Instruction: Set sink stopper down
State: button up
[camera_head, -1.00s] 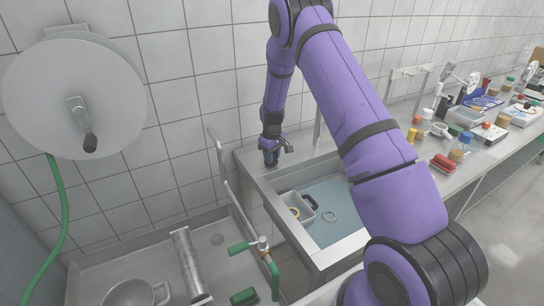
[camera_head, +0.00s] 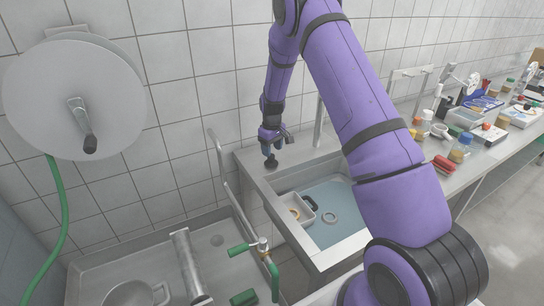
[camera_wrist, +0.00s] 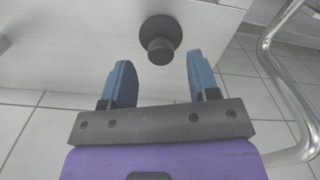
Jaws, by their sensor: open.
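The sink stopper (camera_wrist: 160,36) is a dark round piece with a knob, standing on the pale metal rim at the sink's back left corner; it also shows in the head view (camera_head: 271,163). In the wrist view my gripper (camera_wrist: 158,78) is open, with its two blue fingers spread apart. The stopper's knob lies just beyond the fingertips, centred between them, and neither finger touches it. In the head view my gripper (camera_head: 272,147) is right above the stopper.
The sink basin (camera_head: 345,232) holds bluish water, a grey tray (camera_head: 298,208) and a pale ring (camera_head: 330,217). A tap (camera_head: 319,125) rises behind the sink. A bent metal rail (camera_head: 222,165) stands left of it. The counter to the right is crowded with bottles and tools.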

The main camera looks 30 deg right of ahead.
notch_tip(320, 180, up, 8)
notch_tip(320, 180, up, 12)
jog(key=f+t, duration=0.1)
send_over(272, 155)
jog(key=s+a, duration=0.3)
jog(key=s, duration=0.2)
jog(key=s+a+r+m+t, duration=0.2)
jog(key=s+a+r, duration=0.2)
jog(key=s+r, duration=0.85)
jog(key=s+a+r+t, duration=0.1)
jog(key=s+a+r, duration=0.1)
jog(key=s, duration=1)
jog(key=s+a+r+m+t, duration=0.1)
jog(key=s+r, duration=0.2)
jog(key=s, duration=1)
jog(key=shift+s+a+r+m, duration=0.2)
jog(key=shift+s+a+m, duration=0.1)
jog(key=shift+a, duration=0.1)
